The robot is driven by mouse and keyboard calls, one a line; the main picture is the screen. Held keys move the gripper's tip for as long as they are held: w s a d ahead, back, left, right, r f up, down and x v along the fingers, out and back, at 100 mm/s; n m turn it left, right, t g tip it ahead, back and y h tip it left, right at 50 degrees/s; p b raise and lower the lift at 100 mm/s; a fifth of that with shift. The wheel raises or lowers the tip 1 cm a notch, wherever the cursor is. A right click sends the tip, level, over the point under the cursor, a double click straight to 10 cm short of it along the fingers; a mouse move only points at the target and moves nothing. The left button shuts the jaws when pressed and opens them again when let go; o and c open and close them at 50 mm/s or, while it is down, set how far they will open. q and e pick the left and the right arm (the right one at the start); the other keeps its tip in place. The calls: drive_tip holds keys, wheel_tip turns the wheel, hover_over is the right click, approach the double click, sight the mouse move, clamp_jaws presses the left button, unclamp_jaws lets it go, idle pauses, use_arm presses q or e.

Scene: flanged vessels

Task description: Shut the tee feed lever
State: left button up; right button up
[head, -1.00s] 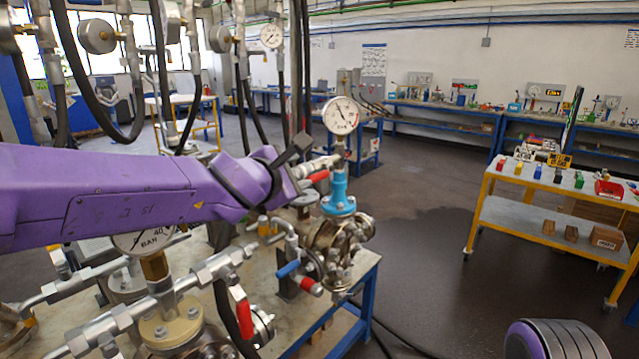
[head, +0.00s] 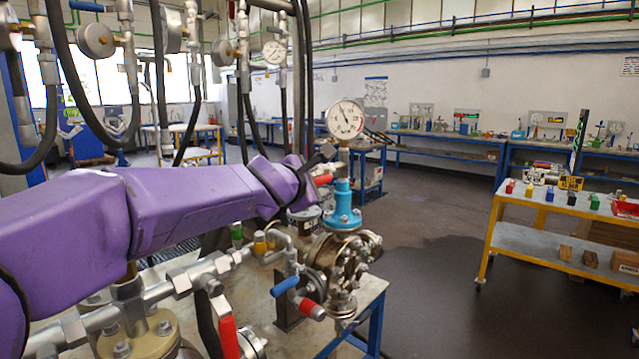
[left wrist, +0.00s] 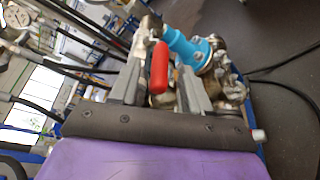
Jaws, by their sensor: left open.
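A red lever handle (head: 323,180) sits just left of the blue flanged fitting (head: 342,205) under a round pressure gauge (head: 345,119). I take it for the tee feed lever, but no label shows. My left gripper (head: 322,155) is beside it at the end of the purple arm, which hides part of the valve. In the left wrist view the red handle (left wrist: 159,68) lies between the two grey fingers of the open left gripper (left wrist: 163,75), with no clear grip on it. The blue fitting (left wrist: 187,48) is just beyond. My right gripper is not in view.
Another red lever (head: 229,337) stands on the near pipework, and a blue-handled lever (head: 285,286) and a red handle (head: 312,309) are below the blue fitting. Black hoses (head: 75,75) hang at left. A yellow-framed cart (head: 540,255) stands right, with open floor between.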

sight(319, 181)
use_arm(q)
drive_tip(key=x, duration=0.1)
drive_tip(key=p+x, duration=0.1)
drive_tip(key=shift+w+a, duration=0.15)
drive_tip(key=shift+w, duration=0.25)
drive_tip(key=shift+w+d+f, duration=0.2)
drive_tip(key=shift+w+d, duration=0.05)
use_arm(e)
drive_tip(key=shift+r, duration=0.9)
